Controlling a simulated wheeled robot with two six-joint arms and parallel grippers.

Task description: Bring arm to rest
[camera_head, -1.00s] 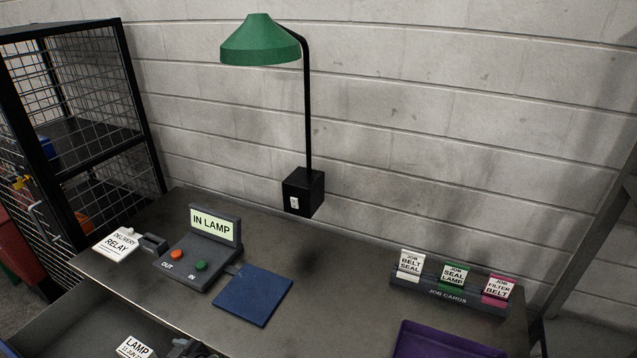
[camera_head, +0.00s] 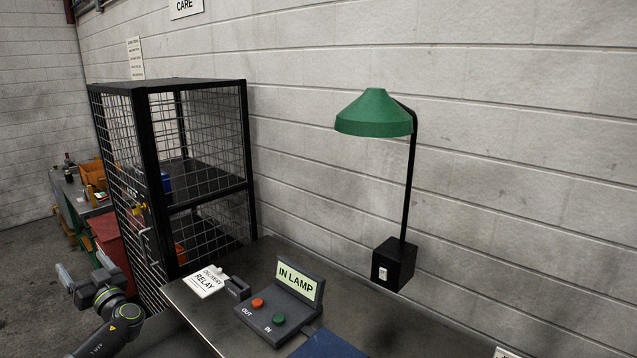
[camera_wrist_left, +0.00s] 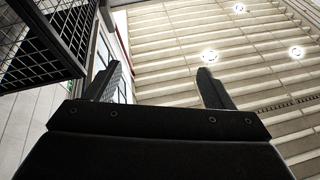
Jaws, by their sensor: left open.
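My left gripper (camera_head: 82,277) is at the lower left in the head view, raised beside the left end of the steel bench. Its two fingers stand apart with nothing between them. In the left wrist view the open fingers (camera_wrist_left: 158,88) point up toward the ceiling, and the space between them is empty. My right gripper is in neither view.
The black mesh cage (camera_head: 150,180) stands just behind my left arm. The bench (camera_head: 190,310) holds a delivery relay card (camera_head: 206,281), a control box reading IN LAMP (camera_head: 280,300) and a blue pad (camera_head: 326,345). A green lamp (camera_head: 375,112) hangs above.

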